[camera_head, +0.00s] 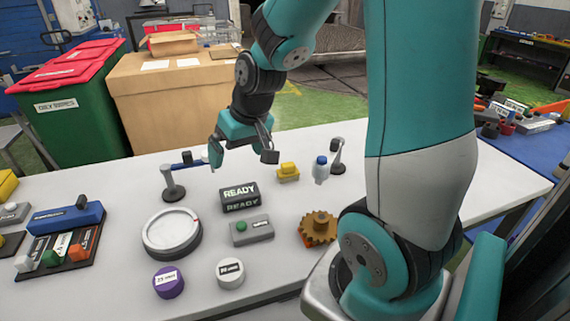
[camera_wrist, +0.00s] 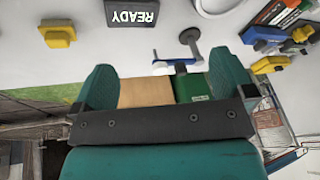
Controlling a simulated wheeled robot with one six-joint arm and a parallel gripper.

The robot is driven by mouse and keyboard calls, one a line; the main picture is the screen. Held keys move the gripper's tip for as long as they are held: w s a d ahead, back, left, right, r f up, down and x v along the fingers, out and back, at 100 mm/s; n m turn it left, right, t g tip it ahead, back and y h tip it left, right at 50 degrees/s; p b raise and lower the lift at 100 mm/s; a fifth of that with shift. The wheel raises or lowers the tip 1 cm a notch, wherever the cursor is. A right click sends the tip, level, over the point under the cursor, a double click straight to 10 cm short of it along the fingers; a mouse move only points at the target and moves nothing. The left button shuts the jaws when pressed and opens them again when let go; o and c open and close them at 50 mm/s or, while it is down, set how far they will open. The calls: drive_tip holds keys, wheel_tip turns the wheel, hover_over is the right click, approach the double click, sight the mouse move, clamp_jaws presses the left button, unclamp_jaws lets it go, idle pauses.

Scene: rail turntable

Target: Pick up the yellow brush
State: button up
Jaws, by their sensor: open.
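A small yellow object with a raised top (camera_head: 288,171), which looks like the yellow brush, sits on the white table behind and right of the READY sign. It also shows at the upper left of the wrist view (camera_wrist: 58,33). I cannot make out bristles. My gripper (camera_head: 240,154) is open and empty above the far side of the table, to the left of the yellow object and apart from it. In the wrist view, nothing is held between its fingers (camera_wrist: 160,76).
The READY sign (camera_head: 239,197) stands near the table's middle. A round turntable (camera_head: 172,234) is left of it. A white bottle with a blue cap (camera_head: 320,171) and a dark post (camera_head: 337,157) stand just right of the yellow object. An orange gear (camera_head: 318,228) lies in front.

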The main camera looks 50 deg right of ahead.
sight(289, 164)
drive_tip(key=s+d+f+m+h+p, duration=0.1)
drive_tip(key=d+m+h, duration=0.1)
drive_tip(key=d, duration=0.7)
drive_tip(key=s+d+f+m+h+p, duration=0.1)
drive_tip(key=d+f+m, duration=0.1)
drive_tip(key=d, duration=0.7)
drive_tip(key=shift+m, duration=0.3)
drive_tip(key=p+x, duration=0.2)
drive_tip(key=x, duration=0.9)
drive_tip(key=shift+w+d, duration=0.1)
drive_tip(key=shift+d, duration=0.05)
drive_tip(key=shift+p+x, duration=1.3)
drive_tip(key=shift+x, duration=1.75)
drive_tip(key=shift+w, duration=0.2)
drive_tip(key=c, duration=1)
